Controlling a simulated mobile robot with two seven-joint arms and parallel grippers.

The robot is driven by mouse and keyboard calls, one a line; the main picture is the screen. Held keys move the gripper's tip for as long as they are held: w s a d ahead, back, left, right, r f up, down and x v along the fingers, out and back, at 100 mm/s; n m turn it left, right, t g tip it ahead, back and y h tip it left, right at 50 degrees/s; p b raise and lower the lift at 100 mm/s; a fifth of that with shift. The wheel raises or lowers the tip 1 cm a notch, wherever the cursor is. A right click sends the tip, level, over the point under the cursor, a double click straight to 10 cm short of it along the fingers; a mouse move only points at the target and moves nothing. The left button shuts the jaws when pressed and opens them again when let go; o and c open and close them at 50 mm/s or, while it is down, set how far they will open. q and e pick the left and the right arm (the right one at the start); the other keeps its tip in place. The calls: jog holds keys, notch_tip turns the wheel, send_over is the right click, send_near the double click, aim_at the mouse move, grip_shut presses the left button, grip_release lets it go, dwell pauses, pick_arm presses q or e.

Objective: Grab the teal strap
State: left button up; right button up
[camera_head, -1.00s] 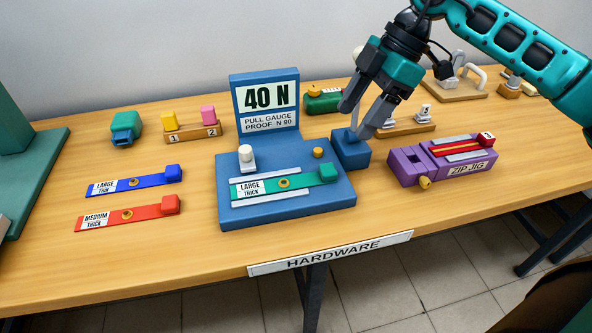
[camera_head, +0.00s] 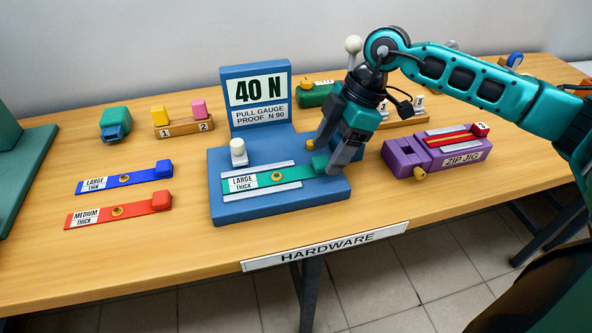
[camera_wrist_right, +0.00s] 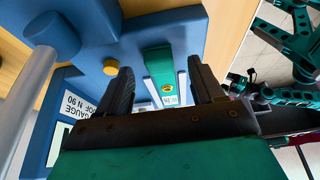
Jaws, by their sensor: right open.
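The teal strap (camera_head: 290,174), labelled LARGE THICK, lies on the blue pull gauge (camera_head: 225,208) between two pale rails. A brass eyelet sits at its middle and a teal block at its right end. My right gripper (camera_head: 325,155) is open, pointing down at that end block and partly hiding it. In the right wrist view, the strap (camera_wrist_right: 161,82) runs between the two spread dark fingers (camera_wrist_right: 160,72), with room on both sides. I cannot tell whether a finger touches it. My left gripper is not in view.
A white-knobbed post (camera_head: 353,45) rises behind my right gripper; a grey rod (camera_wrist_right: 35,95) stands close by in the wrist view. A white peg (camera_head: 238,152) stands on the gauge. Blue (camera_head: 135,178) and red (camera_head: 120,210) straps lie left. A purple zip jig (camera_head: 405,158) sits right.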

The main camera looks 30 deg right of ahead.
jog(key=shift+x, duration=1.05)
jog(key=c, duration=1.1)
jog(key=shift+r, duration=0.1)
